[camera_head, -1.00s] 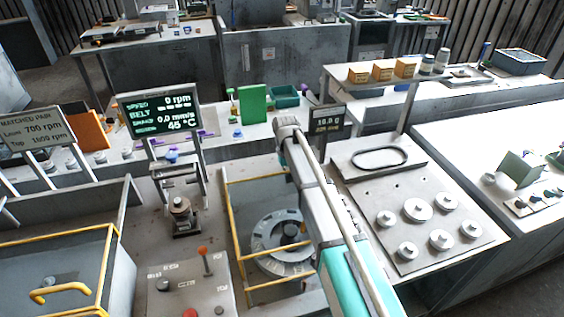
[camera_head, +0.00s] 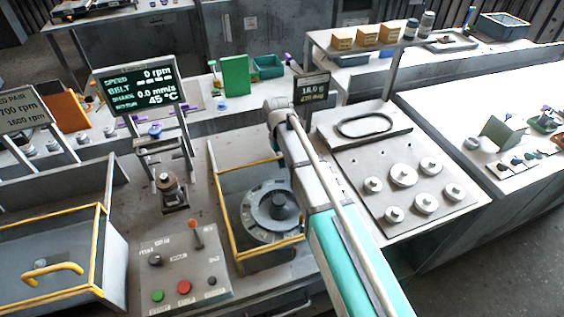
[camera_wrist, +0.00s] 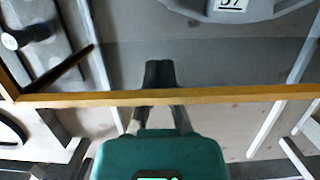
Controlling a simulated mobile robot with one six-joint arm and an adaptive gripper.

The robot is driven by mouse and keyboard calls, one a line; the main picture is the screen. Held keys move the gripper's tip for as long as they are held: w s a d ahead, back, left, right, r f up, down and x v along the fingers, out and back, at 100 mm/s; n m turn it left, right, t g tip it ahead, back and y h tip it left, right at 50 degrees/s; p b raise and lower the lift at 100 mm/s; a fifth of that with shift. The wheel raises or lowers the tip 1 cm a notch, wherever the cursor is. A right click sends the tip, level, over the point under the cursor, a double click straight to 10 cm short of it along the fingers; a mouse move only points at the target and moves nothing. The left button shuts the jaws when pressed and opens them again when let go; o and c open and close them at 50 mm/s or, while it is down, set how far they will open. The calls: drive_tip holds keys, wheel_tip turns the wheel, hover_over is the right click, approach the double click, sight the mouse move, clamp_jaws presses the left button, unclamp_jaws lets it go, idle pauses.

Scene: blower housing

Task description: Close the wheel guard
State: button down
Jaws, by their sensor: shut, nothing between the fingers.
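A grey numbered wheel (camera_head: 278,208) with a dark hub sits at the middle of the bench, and its rim shows at the top of the wrist view (camera_wrist: 235,8). A yellow-edged guard frame (camera_head: 232,243) stands around it, its right side hidden behind my arm. In the wrist view a yellow bar (camera_wrist: 75,98) runs across the picture, in front of my gripper's dark fingers. My gripper (camera_wrist: 160,66) is shut and empty, its tips past the bar towards the wheel. Contact with the bar cannot be told. In the head view my arm hides the gripper.
A control panel (camera_head: 178,262) with buttons and an orange-tipped lever is left of the guard. A yellow-edged box (camera_head: 60,250) with a yellow handle is further left. A display (camera_head: 140,88) stands behind. A plate with several round weights (camera_head: 404,176) is at right.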

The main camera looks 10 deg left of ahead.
drive_tip(key=w+a, duration=0.2)
drive_tip(key=w, duration=0.1)
drive_tip(key=shift+w, duration=0.3)
drive_tip(key=p+v, duration=0.9)
drive_tip(key=v, duration=0.1)
drive_tip(key=shift+p, duration=0.35)
drive_tip(key=shift+s+a, duration=0.1)
drive_tip(key=s+d+f+m, duration=0.1)
drive_tip(key=s+d, duration=0.4)
drive_tip(key=d, duration=0.6)
drive_tip(key=s+d+f+m+t+y+b, duration=0.1)
drive_tip(key=s+d+m, duration=0.2)
drive_tip(key=d, duration=0.9)
drive_tip(key=s+d+f+m+t+b, duration=0.1)
drive_tip(key=s+d+m, duration=0.1)
drive_tip(key=s+d, duration=0.4)
drive_tip(key=d, duration=0.5)
drive_tip(key=shift+s+d, duration=0.35)
drive_tip(key=shift+d, duration=0.05)
